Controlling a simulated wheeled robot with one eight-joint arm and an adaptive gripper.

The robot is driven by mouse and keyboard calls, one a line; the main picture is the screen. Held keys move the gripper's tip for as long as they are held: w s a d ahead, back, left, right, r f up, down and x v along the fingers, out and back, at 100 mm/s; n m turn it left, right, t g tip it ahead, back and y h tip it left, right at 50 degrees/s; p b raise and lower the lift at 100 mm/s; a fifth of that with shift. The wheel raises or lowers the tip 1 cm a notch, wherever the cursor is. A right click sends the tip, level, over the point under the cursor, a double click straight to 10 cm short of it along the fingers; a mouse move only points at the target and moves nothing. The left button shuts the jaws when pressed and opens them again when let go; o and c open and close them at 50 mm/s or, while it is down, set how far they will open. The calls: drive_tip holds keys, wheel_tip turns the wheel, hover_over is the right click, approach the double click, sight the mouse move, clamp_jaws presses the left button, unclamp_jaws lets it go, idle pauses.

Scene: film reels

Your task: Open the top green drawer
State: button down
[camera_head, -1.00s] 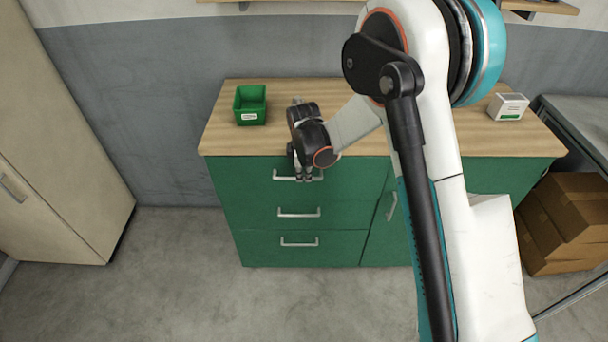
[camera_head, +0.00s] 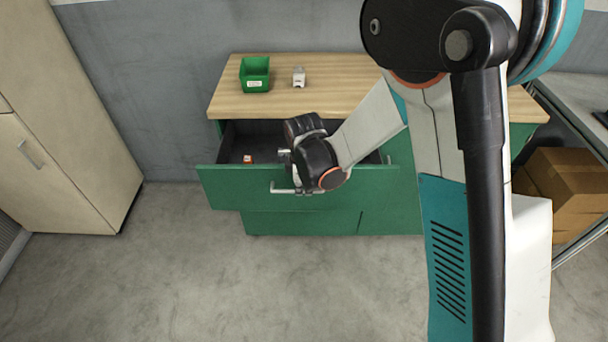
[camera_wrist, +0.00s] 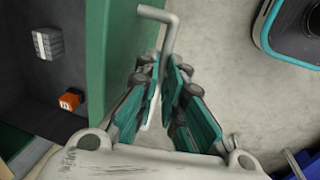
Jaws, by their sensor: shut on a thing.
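The top green drawer (camera_head: 235,190) of the cabinet is pulled out toward me, with its dark inside showing. My gripper (camera_head: 300,188) is at its front, shut on the metal bar handle (camera_head: 280,188). In the wrist view the fingers (camera_wrist: 163,95) close around the handle (camera_wrist: 160,18), beside the green drawer front (camera_wrist: 118,50). A small orange-and-white box (camera_head: 248,158) lies in the drawer; it shows orange in the wrist view (camera_wrist: 70,100). A grey-white box (camera_wrist: 47,43) also lies inside. My arm hides the drawer's right part in the head view.
The wooden top (camera_head: 350,90) carries a green bin (camera_head: 255,75) and a small white box (camera_head: 299,77). A beige cabinet (camera_head: 60,130) stands at left, cardboard boxes (camera_head: 565,190) at right. The floor in front (camera_head: 220,280) is clear.

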drive_tip(key=shift+s, duration=1.1)
drive_tip(key=c, duration=2)
unclamp_jaws()
drive_tip(key=shift+o, duration=0.2)
wheel_tip(320, 180, up, 12)
drive_tip(key=s, duration=0.2)
drive_tip(key=shift+s+a+f, duration=0.1)
drive_tip(key=shift+f, duration=0.05)
